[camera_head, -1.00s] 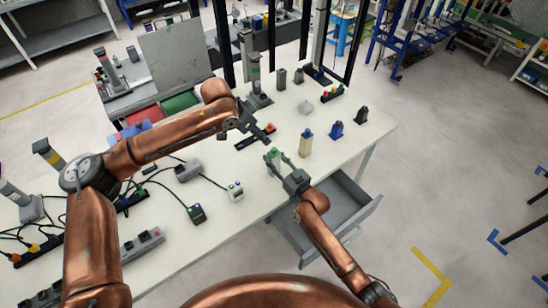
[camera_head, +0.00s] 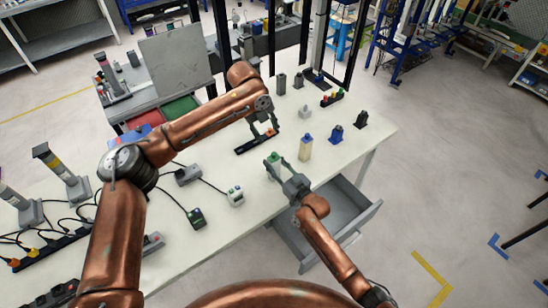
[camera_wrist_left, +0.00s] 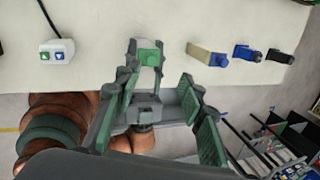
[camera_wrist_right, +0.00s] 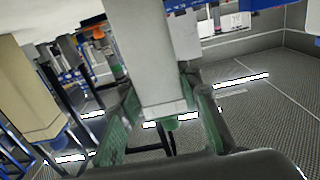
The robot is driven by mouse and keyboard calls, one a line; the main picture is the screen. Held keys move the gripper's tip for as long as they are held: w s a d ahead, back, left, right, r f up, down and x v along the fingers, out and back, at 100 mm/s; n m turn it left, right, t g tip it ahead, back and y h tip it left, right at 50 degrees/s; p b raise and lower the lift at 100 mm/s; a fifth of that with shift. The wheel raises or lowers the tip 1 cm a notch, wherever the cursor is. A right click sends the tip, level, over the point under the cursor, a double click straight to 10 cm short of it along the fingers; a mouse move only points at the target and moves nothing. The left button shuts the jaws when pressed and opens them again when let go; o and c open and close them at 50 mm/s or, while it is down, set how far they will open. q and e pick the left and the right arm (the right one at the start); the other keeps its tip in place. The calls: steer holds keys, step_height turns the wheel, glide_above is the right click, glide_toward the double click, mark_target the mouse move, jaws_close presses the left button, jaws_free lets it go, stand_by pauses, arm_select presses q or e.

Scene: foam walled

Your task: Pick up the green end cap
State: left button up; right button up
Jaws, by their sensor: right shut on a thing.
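The green end cap (camera_head: 275,157) sits on top of a pale block (camera_wrist_right: 166,55). In the left wrist view the cap (camera_wrist_left: 149,57) shows on the near side of the table. My right gripper (camera_head: 276,168) is shut on the pale block, with a finger on each side of it. A green part (camera_wrist_right: 171,124) shows at the lower end of the block in the right wrist view. My left gripper (camera_head: 264,128) is open and empty, pointing down behind the cap and apart from it. Its spread green-padded fingers (camera_wrist_left: 165,115) show in the left wrist view.
A similar pale block with a blue cap (camera_head: 305,149) stands to the right, with a blue part (camera_head: 336,134) and a dark part (camera_head: 361,120) beyond. An open drawer (camera_head: 345,215) sticks out below the table edge.

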arm_select(q)
steer(key=m, duration=0.4)
steer(key=m+g+y, duration=0.1)
steer(key=m, duration=0.9)
glide_above(274, 153)
steer(key=f, duration=0.6)
steer(key=shift+s, duration=0.25)
steer(key=shift+w+f, duration=0.15)
steer(key=shift+f, duration=2.45)
steer(key=shift+c, duration=0.5)
jaws_close()
